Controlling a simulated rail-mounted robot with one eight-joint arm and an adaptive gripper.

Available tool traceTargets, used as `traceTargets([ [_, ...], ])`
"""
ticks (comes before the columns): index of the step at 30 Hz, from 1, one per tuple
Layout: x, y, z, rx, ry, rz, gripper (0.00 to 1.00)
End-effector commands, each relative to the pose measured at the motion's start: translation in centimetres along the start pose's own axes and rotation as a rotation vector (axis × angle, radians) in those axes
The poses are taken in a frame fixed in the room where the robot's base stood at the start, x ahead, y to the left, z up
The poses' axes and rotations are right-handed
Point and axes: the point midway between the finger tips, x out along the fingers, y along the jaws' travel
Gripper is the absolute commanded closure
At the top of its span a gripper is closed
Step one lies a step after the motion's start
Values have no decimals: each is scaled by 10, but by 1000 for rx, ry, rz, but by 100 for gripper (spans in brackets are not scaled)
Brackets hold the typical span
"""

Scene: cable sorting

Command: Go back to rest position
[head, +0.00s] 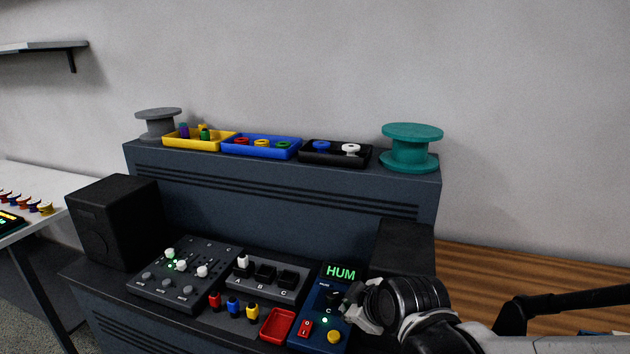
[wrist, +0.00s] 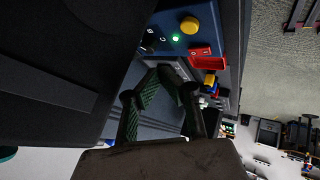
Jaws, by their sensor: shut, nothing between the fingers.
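My gripper (head: 352,312) is at the right side of the blue control box (head: 315,335) in the head view, close to its dark knob. In the wrist view my gripper (wrist: 168,75) has its fingers drawn together with nothing between them. The box's display (head: 341,272) reads "HUM" in green. It has a red switch (head: 305,327), a yellow button (head: 334,337) and a lit green light (head: 324,320). In the wrist view the yellow button (wrist: 190,25) and the red switch (wrist: 201,52) show beyond the fingers. I cannot tell whether a fingertip touches the box.
A dark speaker (head: 115,222) stands left of the mixer panel (head: 185,275). A switch box (head: 265,280), coloured plugs (head: 233,307) and a red tray (head: 278,324) lie left of the control box. Yellow, blue (head: 260,153) and black trays and a teal spool (head: 411,150) sit on the shelf above.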

Motion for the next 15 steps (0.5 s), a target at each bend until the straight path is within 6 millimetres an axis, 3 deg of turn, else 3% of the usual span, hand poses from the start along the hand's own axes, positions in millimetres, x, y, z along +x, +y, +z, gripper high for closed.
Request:
traceTargets([
  [15,-105,20,58,536,-139,76,100],
])
